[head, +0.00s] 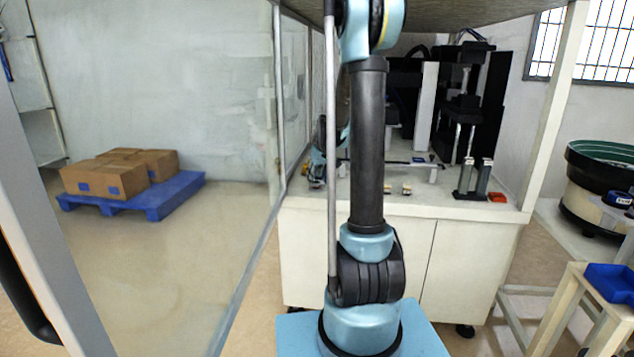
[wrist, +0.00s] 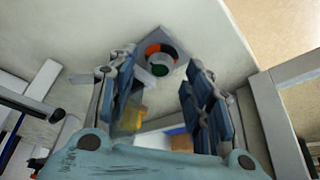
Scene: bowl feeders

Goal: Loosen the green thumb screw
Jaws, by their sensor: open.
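My gripper (wrist: 162,66) is open, with one finger to the left of the screw and one to the right. A gap shows on both sides, and nothing is held. I cannot tell how far the fingertips are from the screw. In the head view, my arm hides the gripper, and I cannot make out the screw.
Boxes lie on a blue pallet (head: 190,190) at the left. A bowl feeder (head: 590,170) and a blue bin (head: 610,283) are at the right.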

